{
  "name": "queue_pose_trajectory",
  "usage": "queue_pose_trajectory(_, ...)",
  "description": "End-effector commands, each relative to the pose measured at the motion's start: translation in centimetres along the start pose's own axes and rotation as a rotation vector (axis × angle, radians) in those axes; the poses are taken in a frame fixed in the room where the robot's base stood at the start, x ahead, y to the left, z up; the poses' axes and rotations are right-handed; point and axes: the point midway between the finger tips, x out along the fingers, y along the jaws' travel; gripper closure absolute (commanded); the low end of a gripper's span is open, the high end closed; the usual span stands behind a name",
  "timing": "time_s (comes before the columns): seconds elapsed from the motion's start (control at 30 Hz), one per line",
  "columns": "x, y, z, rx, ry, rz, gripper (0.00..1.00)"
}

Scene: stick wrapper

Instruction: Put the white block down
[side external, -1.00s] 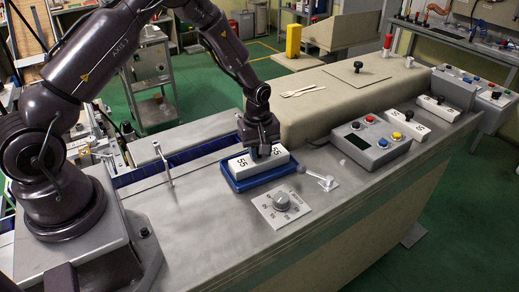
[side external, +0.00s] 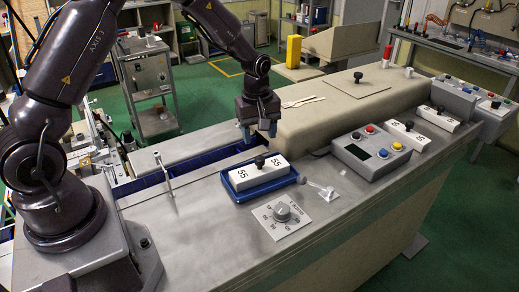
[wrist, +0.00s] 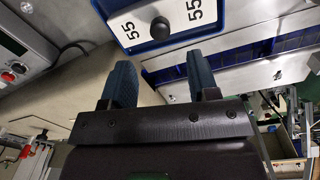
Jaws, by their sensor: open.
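The white block (side external: 245,177), marked 55 at both ends and with a black knob on top, lies flat in the blue tray (side external: 233,190) on the metal counter. It also shows at the top of the wrist view (wrist: 178,24), with the tray's blue rim (wrist: 228,12) around it. My gripper (side external: 259,134) is above and behind the block, clear of it. In the wrist view, its two blue fingers (wrist: 163,85) are apart with nothing between them.
A dial plate (side external: 282,213) and a small lever (side external: 318,188) sit at the front right of the tray. A control box (side external: 371,151) with buttons stands further right. More white blocks (side external: 408,135) with knobs lie beyond it. A raised beige housing (side external: 330,118) runs along the back.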

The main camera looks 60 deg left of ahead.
Motion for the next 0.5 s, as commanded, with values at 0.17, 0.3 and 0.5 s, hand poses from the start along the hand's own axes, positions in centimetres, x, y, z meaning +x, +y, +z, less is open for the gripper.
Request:
queue_pose_trajectory(0.17,-2.4,0.0,0.0,-0.001,0.001,0.001,0.45)
queue_pose_trajectory(0.3,-3.0,0.0,0.0,-0.001,-0.001,-0.001,0.45)
queue_pose_trajectory(0.5,-6.0,-0.5,0.9,0.088,0.018,0.031,0.45)
